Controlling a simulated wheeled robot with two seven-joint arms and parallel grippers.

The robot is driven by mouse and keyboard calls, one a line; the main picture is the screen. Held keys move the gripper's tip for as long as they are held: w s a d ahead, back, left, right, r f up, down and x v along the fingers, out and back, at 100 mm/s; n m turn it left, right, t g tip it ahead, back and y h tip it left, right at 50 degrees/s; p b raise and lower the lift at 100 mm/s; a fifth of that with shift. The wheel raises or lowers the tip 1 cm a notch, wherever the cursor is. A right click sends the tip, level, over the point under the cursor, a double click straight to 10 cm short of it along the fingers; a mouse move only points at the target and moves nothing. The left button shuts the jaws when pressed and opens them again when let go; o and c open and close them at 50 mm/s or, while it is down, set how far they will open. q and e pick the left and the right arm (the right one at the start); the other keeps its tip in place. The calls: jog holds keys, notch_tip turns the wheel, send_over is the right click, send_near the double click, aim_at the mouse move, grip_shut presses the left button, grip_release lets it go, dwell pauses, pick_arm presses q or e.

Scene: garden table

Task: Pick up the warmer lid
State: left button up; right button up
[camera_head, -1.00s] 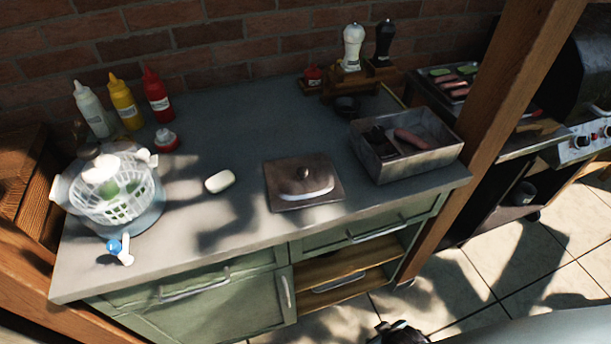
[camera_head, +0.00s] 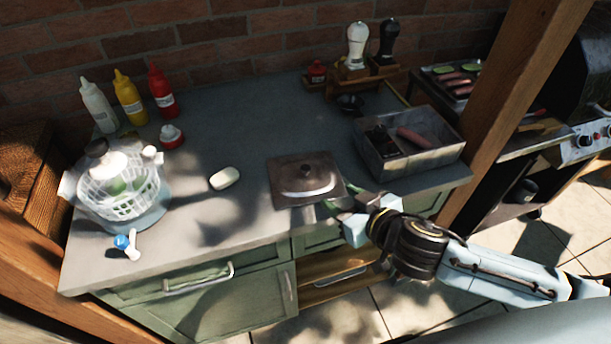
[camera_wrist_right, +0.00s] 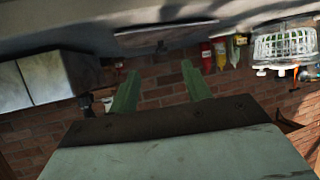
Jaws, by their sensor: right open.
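My left gripper is not in view.
A metal warmer box (camera_head: 409,150) with food stands just right of the lid. A white soap-like block (camera_head: 224,178) and a salad spinner (camera_head: 118,190) are to the left. Sauce bottles (camera_head: 128,98) and pepper mills (camera_head: 357,45) stand at the back. A wooden post (camera_head: 500,115) rises at right.

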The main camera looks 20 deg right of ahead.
send_near(308, 170)
jog(key=shift+y, duration=0.4)
jog(key=w+f, duration=0.1)
jog(key=w+a+f, duration=0.1)
jog(key=w, duration=0.1)
jog(key=shift+w+a+f, duration=0.15)
jog(key=shift+f, duration=0.25)
jog(key=shift+w, duration=0.5)
jog(key=x, duration=0.3)
jog(key=shift+w+r, duration=0.2)
jog(key=shift+w, duration=0.05)
jog(key=shift+w+a+f, duration=0.1)
jog(key=shift+w+f, duration=0.15)
jog(key=shift+w, duration=0.2)
jog(key=shift+c, duration=0.2)
grip_shut()
